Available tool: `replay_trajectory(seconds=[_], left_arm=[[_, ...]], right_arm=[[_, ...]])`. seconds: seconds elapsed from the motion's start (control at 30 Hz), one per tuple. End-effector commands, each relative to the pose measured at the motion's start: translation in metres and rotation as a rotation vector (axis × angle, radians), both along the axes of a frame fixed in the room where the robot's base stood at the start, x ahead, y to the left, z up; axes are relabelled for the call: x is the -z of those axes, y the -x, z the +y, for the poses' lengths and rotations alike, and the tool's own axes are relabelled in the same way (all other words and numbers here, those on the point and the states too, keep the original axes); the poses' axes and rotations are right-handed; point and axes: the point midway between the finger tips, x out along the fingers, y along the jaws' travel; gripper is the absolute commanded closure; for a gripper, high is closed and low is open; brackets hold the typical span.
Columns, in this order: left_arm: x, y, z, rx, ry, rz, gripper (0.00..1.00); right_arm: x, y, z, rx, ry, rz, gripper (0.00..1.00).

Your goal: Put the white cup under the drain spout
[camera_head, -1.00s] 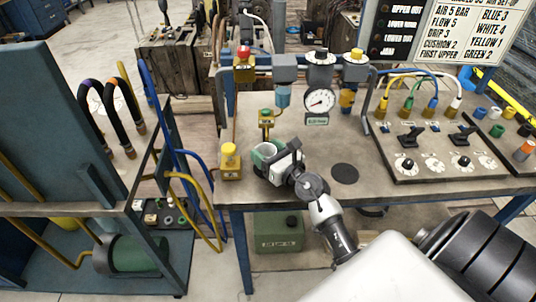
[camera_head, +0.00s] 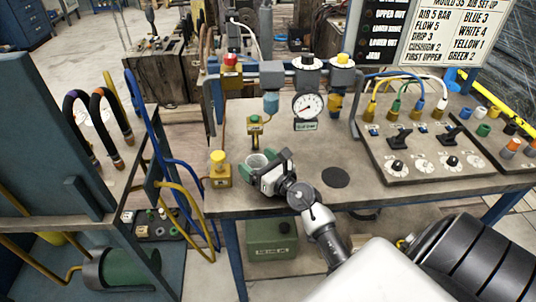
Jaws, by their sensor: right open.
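The white cup (camera_head: 257,161) stands near the front left of the bench, its open top showing. My right gripper (camera_head: 264,168) is open at the cup, with its green-tipped fingers around or beside it; the near side of the cup is hidden by the gripper. Behind the cup, a small brass and green drain fitting (camera_head: 255,126) hangs below the pipework, with a blue bowl (camera_head: 271,104) to its right. The cup is in front of this fitting. Its exact spout opening is too small to make out. My left gripper is out of view.
A yellow-knobbed block (camera_head: 219,170) stands just left of the cup. A dark round disc (camera_head: 335,177) lies to the right on the clear bench top (camera_head: 315,155). A sloped valve panel (camera_head: 425,165) fills the bench's right side. Pipes and a gauge (camera_head: 308,105) stand behind.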

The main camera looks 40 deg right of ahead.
Motion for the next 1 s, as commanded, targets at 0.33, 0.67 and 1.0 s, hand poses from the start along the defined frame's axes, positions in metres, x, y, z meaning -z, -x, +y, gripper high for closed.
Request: replay_trajectory(seconds=[0.33, 0.67, 1.0], left_arm=[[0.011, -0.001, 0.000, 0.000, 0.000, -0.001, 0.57], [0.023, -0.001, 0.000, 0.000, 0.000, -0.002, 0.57], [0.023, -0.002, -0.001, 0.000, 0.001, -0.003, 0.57]], right_arm=[[0.003, 0.066, -0.008, 0.000, 0.002, 0.004, 0.13], [0.001, 0.114, -0.014, 0.000, 0.001, 0.000, 0.13], [-0.001, 0.119, -0.015, 0.000, 0.001, -0.001, 0.13]])
